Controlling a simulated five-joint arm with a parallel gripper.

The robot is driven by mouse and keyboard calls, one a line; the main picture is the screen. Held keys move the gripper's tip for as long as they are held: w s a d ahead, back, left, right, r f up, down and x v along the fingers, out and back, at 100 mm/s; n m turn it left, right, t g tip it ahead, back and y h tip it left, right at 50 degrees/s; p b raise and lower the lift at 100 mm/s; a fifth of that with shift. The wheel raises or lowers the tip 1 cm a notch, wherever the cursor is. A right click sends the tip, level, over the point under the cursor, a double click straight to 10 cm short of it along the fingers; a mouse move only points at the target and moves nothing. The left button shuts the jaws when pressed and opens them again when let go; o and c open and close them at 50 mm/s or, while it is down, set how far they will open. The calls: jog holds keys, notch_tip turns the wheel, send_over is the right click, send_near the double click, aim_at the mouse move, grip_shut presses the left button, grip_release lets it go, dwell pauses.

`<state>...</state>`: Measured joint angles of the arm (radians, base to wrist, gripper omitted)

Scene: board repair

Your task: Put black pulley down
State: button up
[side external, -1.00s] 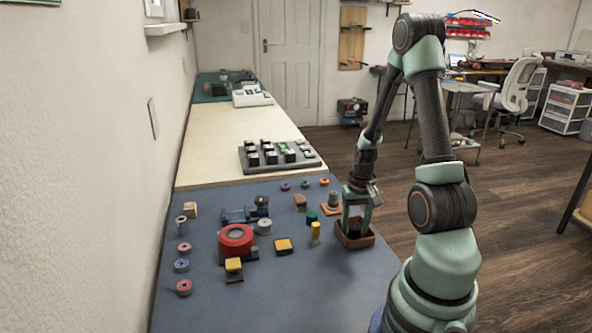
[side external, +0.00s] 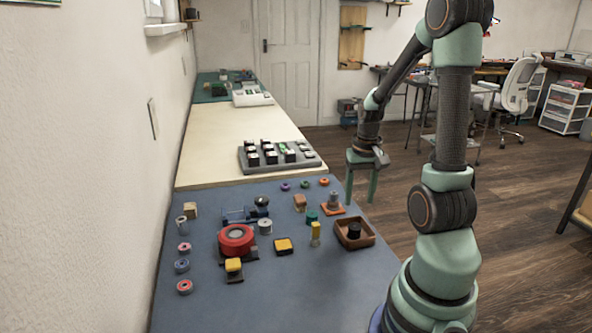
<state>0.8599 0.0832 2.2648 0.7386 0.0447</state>
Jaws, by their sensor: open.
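The black pulley (side external: 354,231) sits inside a small brown tray (side external: 341,241) near the right edge of the blue-grey mat. The tray's rim surrounds it, and nothing holds it. My gripper (side external: 360,200) is open and empty, with its two green fingers pointing down. It is raised above and behind the tray in the picture, clear of the pulley.
A red round part (side external: 236,240), a yellow-topped block (side external: 283,246) and a yellow upright piece (side external: 316,233) stand left of the tray. A grey post on an orange base (side external: 333,203) stands just behind it. Several small rings line the mat's left side. The mat's front is clear.

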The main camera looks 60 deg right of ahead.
jog(key=w+a+r+n+t, duration=0.2)
jog(key=a+r+n, duration=0.3)
jog(key=a, duration=0.7)
jog(key=w+a+r+n+t, duration=0.3)
jog(key=w+a+r+n, duration=0.2)
jog(key=a+r, duration=0.4)
jog(key=a, duration=0.4)
